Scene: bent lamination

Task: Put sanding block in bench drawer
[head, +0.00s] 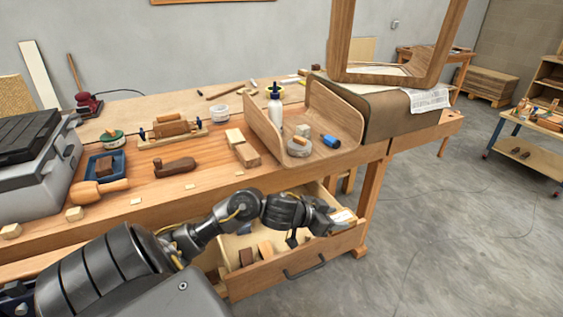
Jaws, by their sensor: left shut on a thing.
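The bench drawer (326,252) is pulled open at the front of the wooden workbench, with a dark handle on its front. Several small blocks lie inside it. My left gripper (338,217) is over the right part of the open drawer, near the top of its front panel. It is shut on a small pale block with a tan edge (344,215), which appears to be the sanding block. The fingers hide part of this block, and my forearm hides much of the drawer's inside. My right gripper is not in view.
A wooden mallet (100,190), a small plane (175,166) and wood blocks lie left.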

